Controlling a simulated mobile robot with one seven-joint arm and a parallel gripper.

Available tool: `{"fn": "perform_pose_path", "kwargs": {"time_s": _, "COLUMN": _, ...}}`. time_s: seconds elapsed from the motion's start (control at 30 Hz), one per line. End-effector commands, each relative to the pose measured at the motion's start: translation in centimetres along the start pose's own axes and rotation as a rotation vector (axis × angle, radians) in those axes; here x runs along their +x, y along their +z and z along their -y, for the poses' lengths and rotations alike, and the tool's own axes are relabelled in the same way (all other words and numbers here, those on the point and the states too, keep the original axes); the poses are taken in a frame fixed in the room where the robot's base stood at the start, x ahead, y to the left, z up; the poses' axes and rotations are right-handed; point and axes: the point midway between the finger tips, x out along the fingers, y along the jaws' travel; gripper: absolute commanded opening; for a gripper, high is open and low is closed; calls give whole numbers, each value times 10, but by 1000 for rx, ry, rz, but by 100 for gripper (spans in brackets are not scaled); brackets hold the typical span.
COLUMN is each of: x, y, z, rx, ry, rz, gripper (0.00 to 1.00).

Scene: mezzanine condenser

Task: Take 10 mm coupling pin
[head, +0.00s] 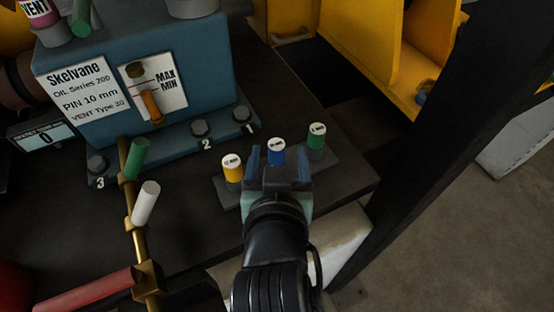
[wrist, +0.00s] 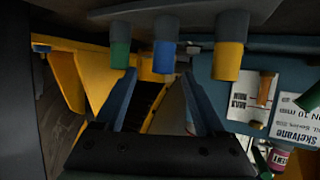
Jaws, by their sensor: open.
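The blue pin (head: 276,153) has a white cap label that appears to read 10 mm. It stands upright in a dark holder (head: 226,193), between a yellow pin (head: 232,172) labelled 12 mm and a green pin (head: 317,139) with a small label. My gripper (head: 279,168) is open and empty, directly in front of the blue pin. The wrist view is upside down. There the blue pin (wrist: 165,60) lines up with the gap between my fingertips (wrist: 159,82); whether it is within their reach is unclear. My gripper hides its lower part in the head view.
A blue Skelvane unit (head: 110,100) with a sign reading PIN 10 mm stands at left, with numbered bolts along its base. A brass pipe (head: 138,240) with green, white and red handles is left of my arm. A dark post (head: 425,130) rises at right.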

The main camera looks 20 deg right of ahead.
Motion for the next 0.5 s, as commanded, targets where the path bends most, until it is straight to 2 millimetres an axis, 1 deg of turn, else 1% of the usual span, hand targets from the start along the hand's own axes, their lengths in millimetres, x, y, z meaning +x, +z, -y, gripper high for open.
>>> {"fn": "perform_pose_path", "kwargs": {"time_s": 0.03, "x": 7, "y": -2, "z": 0, "rx": -1, "ry": 0, "rz": 3, "gripper": 72}}
{"fn": "perform_pose_path", "kwargs": {"time_s": 0.1, "x": 15, "y": -2, "z": 1, "rx": -1, "ry": 0, "rz": 3, "gripper": 72}}
{"fn": "perform_pose_path", "kwargs": {"time_s": 0.37, "x": 29, "y": 0, "z": 1, "rx": -1, "ry": -1, "rz": 3, "gripper": 72}}
{"fn": "perform_pose_path", "kwargs": {"time_s": 0.5, "x": 45, "y": 4, "z": 3, "rx": -1, "ry": -1, "rz": 4, "gripper": 72}}
